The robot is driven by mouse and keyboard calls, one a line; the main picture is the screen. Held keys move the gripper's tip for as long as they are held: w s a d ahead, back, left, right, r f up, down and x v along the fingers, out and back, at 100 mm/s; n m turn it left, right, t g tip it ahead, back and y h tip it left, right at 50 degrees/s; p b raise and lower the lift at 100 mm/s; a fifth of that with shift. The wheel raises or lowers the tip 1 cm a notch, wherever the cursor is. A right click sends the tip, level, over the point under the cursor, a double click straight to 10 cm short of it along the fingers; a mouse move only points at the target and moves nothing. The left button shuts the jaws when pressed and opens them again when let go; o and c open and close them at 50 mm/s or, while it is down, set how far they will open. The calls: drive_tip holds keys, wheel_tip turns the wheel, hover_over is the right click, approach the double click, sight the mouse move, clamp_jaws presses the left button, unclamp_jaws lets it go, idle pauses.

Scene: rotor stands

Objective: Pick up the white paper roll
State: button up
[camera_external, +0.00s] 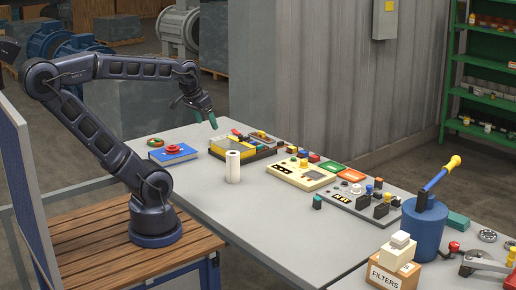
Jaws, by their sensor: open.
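The white paper roll (233,167) stands upright on the grey table (262,222), near its left part. My gripper (205,121) is open and empty. It hangs in the air above the far left part of the table, up and to the left of the roll in the picture, and apart from it. Its teal fingertips point downward. Nothing hides the roll.
A blue book (172,155) with a red object on it lies left of the roll. A yellow and black case (236,147) lies close behind the roll. A cream panel (300,174) and a grey switch panel (361,201) lie to the right. The table in front of the roll is clear.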

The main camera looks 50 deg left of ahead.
drive_tip(key=w+a+f+n+g, duration=0.1)
drive_tip(key=w+a+f+n, duration=0.15)
drive_tip(key=w+n, duration=0.4)
drive_tip(key=n+g, duration=0.4)
drive_tip(key=n, duration=0.8)
hover_over(233, 154)
wheel_tip(233, 154, down, 14)
drive_tip(key=shift+d+f, duration=0.1)
drive_tip(key=shift+f, duration=0.15)
drive_tip(key=shift+w+a+f, duration=0.2)
drive_tip(key=shift+f, duration=0.35)
wheel_tip(233, 154, down, 5)
drive_tip(key=shift+f, duration=0.1)
drive_tip(key=shift+a+f, duration=0.15)
drive_tip(key=shift+f, duration=1.15)
drive_tip(key=shift+a+f, duration=0.15)
drive_tip(key=shift+f, duration=1.15)
drive_tip(key=c, duration=1.1)
drive_tip(key=shift+c, duration=0.2)
